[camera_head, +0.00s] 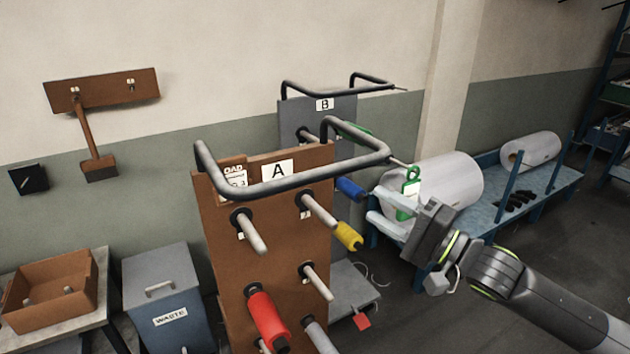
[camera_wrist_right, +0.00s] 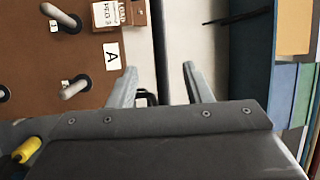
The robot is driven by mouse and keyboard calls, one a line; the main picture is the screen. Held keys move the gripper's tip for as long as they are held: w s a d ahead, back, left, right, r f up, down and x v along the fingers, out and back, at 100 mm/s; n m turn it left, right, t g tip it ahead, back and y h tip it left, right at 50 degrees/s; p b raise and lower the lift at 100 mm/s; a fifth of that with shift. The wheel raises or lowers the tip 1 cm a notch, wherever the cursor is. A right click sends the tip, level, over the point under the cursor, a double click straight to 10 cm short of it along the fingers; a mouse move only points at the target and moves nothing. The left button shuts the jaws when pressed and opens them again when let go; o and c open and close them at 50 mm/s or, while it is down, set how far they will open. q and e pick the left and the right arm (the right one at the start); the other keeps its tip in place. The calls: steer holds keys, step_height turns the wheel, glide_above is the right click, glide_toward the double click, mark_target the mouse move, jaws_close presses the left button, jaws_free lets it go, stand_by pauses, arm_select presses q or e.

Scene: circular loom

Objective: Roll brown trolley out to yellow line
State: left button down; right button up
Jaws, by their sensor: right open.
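The brown trolley (camera_head: 270,235) stands in the middle of the head view, with a white A label, a dark tubular handle (camera_head: 290,190) at its top and several pegs. Its brown panel also fills the left of the right wrist view (camera_wrist_right: 85,90). My right gripper (camera_head: 378,208) is open, to the right of the panel, lower than the handle's right end. No yellow line shows. My left gripper is not in view.
A grey trolley marked B (camera_head: 320,108) stands behind. A blue rack (camera_head: 545,195) with white rolls (camera_head: 455,185) is at the right. A blue waste bin (camera_head: 170,310) and a brown box (camera_head: 50,290) are at the left. Dark floor shows at lower right.

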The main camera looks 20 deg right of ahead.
mark_target(327, 178)
steer(key=b+x, duration=0.3)
steer(key=x, duration=1.1)
steer(key=shift+a+r, duration=0.1)
steer(key=shift+w+a, duration=0.35)
steer(key=shift+w, duration=0.2)
jaws_close()
stand_by(1.0)
